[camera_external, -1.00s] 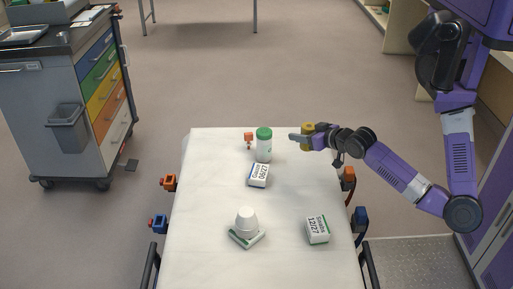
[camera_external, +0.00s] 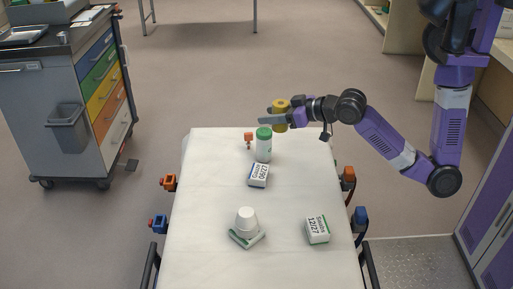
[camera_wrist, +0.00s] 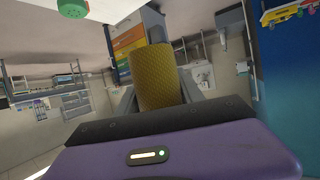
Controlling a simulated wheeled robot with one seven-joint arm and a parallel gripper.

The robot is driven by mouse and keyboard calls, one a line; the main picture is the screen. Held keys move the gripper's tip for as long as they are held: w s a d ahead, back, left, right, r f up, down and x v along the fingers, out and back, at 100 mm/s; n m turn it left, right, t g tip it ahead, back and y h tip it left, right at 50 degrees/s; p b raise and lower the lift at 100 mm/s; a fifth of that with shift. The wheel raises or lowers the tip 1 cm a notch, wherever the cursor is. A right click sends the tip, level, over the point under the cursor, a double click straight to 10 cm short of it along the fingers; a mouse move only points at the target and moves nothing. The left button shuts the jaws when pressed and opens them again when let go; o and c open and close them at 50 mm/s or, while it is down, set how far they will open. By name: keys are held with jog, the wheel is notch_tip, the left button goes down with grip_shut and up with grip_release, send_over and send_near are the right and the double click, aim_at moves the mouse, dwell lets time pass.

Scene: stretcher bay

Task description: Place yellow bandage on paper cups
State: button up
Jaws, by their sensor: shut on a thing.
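The yellow bandage (camera_external: 281,115) is a yellow roll held in my gripper (camera_external: 276,119) above the far end of the stretcher. In the wrist view the bandage (camera_wrist: 159,77) sits between the two fingers, and my gripper (camera_wrist: 158,98) is shut on it.
A white bottle with a green cap (camera_external: 263,146) stands just below the gripper in the picture; its cap (camera_wrist: 73,8) shows in the wrist view. Two Gauze boxes (camera_external: 258,175) (camera_external: 317,229) lie on the white stretcher (camera_external: 205,190). A drawer cart (camera_external: 75,110) stands at left.

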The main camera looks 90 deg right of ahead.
jog(key=w+a+r+n+t+y+p, duration=0.1)
jog(key=w+a+r+n+y+p, duration=0.3)
jog(key=w+a, duration=0.45)
jog(key=n+y+p, duration=0.1)
jog(key=y+p, duration=0.1)
send_over(246, 221)
jog(key=w+d, duration=0.3)
notch_tip(246, 221, down, 17)
jog(key=shift+t, duration=0.3)
jog(key=shift+s+a+f, duration=0.1)
jog(key=shift+f, duration=1.15)
jog(key=shift+a+f, duration=0.1)
jog(key=shift+f, duration=1.15)
jog(key=shift+f+b, duration=0.25)
jog(key=shift+b, duration=0.05)
jog(key=o, duration=1.4)
jog(key=shift+r, duration=0.1)
jog(key=shift+r+p, duration=0.15)
jog(key=shift+p, duration=0.15)
